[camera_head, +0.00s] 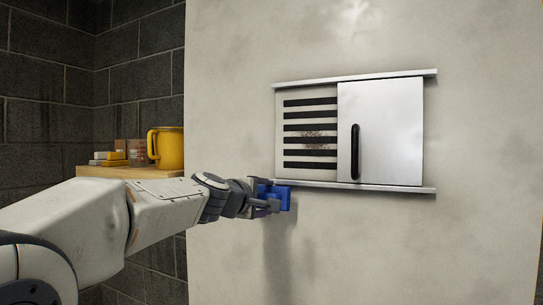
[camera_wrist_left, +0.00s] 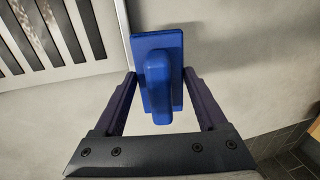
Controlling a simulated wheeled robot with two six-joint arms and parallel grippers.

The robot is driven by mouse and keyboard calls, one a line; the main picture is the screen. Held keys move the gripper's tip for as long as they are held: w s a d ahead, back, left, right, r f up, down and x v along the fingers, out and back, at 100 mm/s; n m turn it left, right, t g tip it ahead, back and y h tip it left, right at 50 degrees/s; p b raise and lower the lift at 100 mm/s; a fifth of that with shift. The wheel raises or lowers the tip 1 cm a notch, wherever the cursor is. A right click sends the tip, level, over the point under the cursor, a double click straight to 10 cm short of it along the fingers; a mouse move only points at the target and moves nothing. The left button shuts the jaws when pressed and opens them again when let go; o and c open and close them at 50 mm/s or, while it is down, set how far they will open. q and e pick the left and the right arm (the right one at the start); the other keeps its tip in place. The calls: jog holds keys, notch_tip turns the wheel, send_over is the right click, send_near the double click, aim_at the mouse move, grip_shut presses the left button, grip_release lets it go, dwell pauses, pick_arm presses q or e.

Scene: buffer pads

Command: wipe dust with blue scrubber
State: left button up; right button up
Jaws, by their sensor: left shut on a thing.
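The blue scrubber (camera_head: 283,196) is held by my left gripper (camera_head: 262,199), just below the left end of the vent panel's lower rail. In the left wrist view the scrubber (camera_wrist_left: 172,50) has a flat pad and a raised handle, and the fingers of the left gripper (camera_wrist_left: 155,92) stand on both sides of the handle. Brownish dust (camera_head: 314,139) lies on the slatted vent (camera_head: 310,114), above and right of the gripper. It also shows at the top left of the left wrist view (camera_wrist_left: 30,22). My right gripper is not in view.
A white sliding door (camera_head: 390,130) with a black handle (camera_head: 355,150) covers the right part of the panel, between two metal rails (camera_head: 355,186). A wooden shelf (camera_head: 150,172) at left carries a yellow mug (camera_head: 166,148) and small boxes. The pale wall below the panel is clear.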

pick_arm(q)
jog(key=t, duration=0.2)
send_near(291, 141)
jog(key=s+a, duration=0.1)
jog(key=shift+h, duration=0.4)
jog(key=shift+f+p+x, duration=0.1)
jog(key=shift+p+x, duration=0.45)
jog(key=shift+x, duration=0.85)
jog(key=shift+f+p+x, duration=0.15)
jog(key=shift+p+x, duration=0.35)
jog(key=shift+x, duration=0.95)
jog(key=shift+a, duration=0.1)
jog(key=shift+p+x, duration=0.45)
jog(key=shift+x, duration=0.45)
